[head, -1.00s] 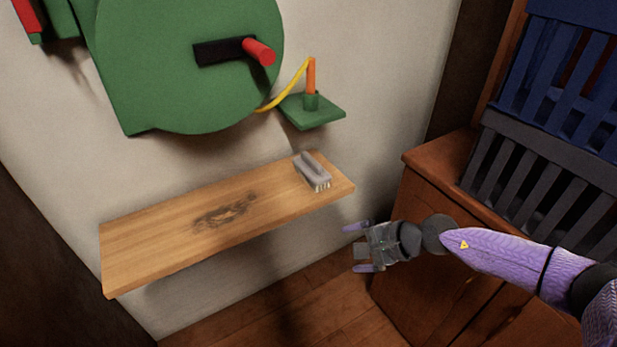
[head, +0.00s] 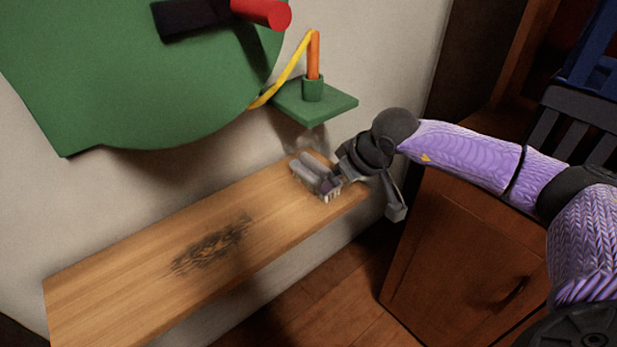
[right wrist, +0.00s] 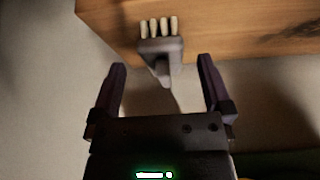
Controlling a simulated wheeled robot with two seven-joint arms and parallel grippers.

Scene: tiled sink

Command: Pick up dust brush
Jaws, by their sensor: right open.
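The dust brush (head: 313,174) is grey with pale bristles and lies near the right end of the wooden shelf (head: 130,280). My right gripper (head: 335,165) is at the brush's right side in the head view, partly overlapping it. In the right wrist view the brush (right wrist: 160,45) shows its pale bristles at the top, with its grey body reaching down between the two spread fingers of the right gripper (right wrist: 161,75). The gripper is open, and I see no finger clearly touching the brush. My left gripper is not in view.
A green wall-mounted machine (head: 130,80) hangs above the shelf. A small green platform (head: 310,100) with an orange post sits just above the brush. A wooden cabinet (head: 455,260) stands to the right. The shelf's left part is bare apart from a dark mark.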

